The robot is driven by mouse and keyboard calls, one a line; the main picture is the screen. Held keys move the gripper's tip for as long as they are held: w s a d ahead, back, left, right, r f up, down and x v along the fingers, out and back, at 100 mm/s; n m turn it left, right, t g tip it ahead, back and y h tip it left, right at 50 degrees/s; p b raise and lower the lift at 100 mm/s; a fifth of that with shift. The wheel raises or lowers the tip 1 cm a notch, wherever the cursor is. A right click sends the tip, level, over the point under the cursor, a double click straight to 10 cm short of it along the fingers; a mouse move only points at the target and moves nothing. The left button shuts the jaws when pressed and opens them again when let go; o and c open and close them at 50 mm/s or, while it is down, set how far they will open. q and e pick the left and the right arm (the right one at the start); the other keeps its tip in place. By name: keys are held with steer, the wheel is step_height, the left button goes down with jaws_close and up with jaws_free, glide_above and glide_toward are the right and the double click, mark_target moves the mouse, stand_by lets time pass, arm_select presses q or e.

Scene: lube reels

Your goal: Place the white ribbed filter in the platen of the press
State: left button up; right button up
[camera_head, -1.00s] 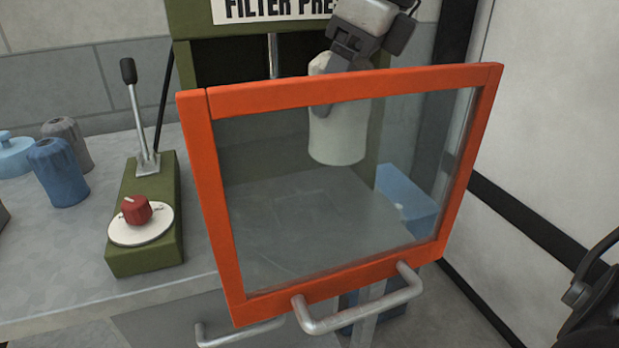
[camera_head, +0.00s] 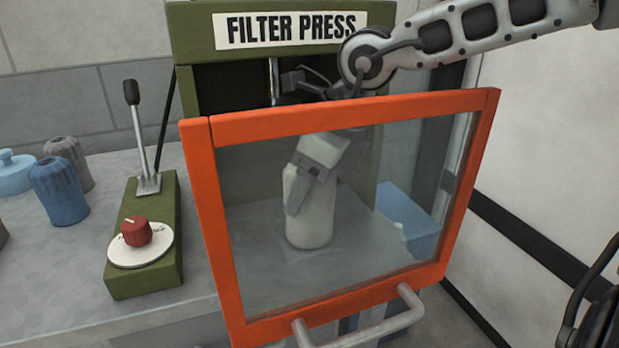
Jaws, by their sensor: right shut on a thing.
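The white ribbed filter (camera_head: 312,222) shows through the clear pane of the press's orange-framed door (camera_head: 212,210). It is nearly upright, low over the grey platen area (camera_head: 262,262); I cannot tell whether its base touches. My right gripper (camera_head: 296,200) is shut on the filter's upper part, reaching down from above behind the door's top bar. The green filter press (camera_head: 190,45) stands behind, with its label at the top.
A green control box with a lever and red knob (camera_head: 136,231) stands left of the door. A blue filter (camera_head: 58,190), a grey filter (camera_head: 70,160) and a light blue lidded pot (camera_head: 15,172) stand further left. A blue block (camera_head: 408,220) shows at the right.

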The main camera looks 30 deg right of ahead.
steer(key=shift+f+b, duration=0.25)
steer(key=shift+b, duration=0.1)
steer(key=o, duration=1.4)
steer(key=shift+r, duration=0.15)
steer(key=shift+r+p, duration=0.2)
steer(key=shift+p, duration=0.2)
steer(key=v, duration=1.1)
steer(key=shift+s+d+r+p, duration=0.15)
steer(key=shift+r+p, duration=0.15)
steer(key=shift+r, duration=0.05)
